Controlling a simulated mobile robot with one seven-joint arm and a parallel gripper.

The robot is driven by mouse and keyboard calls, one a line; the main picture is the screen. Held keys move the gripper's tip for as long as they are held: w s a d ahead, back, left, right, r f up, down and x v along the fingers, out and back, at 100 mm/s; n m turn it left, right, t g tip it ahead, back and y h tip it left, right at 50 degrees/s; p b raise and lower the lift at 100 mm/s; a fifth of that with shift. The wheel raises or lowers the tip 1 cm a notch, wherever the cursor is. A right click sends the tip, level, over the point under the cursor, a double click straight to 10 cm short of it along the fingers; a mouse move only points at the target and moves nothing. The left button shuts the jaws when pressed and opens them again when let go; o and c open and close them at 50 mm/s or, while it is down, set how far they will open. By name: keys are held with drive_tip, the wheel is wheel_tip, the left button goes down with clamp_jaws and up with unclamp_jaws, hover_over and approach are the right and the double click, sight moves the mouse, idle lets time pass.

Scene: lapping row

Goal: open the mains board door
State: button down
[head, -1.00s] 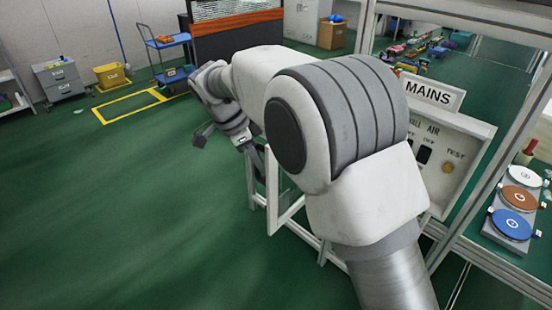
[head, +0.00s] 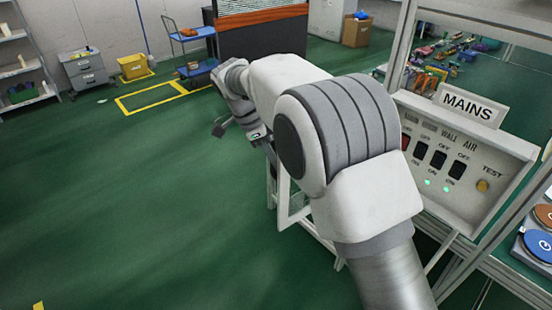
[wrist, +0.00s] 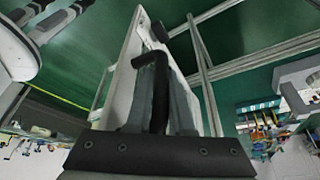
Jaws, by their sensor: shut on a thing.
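The mains board (head: 478,165) is a pale box with a MAINS sign at the right of the head view. Its face shows dark switches, green lights and a yellow TEST button. Its door (head: 284,195) is a pale frame standing swung out from the board, partly hidden behind my arm. In the wrist view the door (wrist: 122,70) runs edge-on away from me. My gripper (wrist: 160,95) is shut on the door's black handle (wrist: 152,62). In the head view my gripper (head: 270,155) is small and dark beside the door; its fingertips are hard to make out.
A bench frame (head: 400,40) stands around the board, with lapping discs (head: 540,243) on the right. A blue trolley (head: 190,35), yellow bin (head: 133,65) and grey drawers (head: 86,70) stand at the back. The green floor on the left is clear.

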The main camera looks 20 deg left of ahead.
drive_tip(key=shift+w+d+r, duration=0.1)
drive_tip(key=shift+d, duration=0.05)
drive_tip(key=c, duration=0.8)
unclamp_jaws()
drive_tip(key=p+v, duration=0.4)
drive_tip(key=v, duration=1.3)
drive_tip(key=shift+r, duration=0.15)
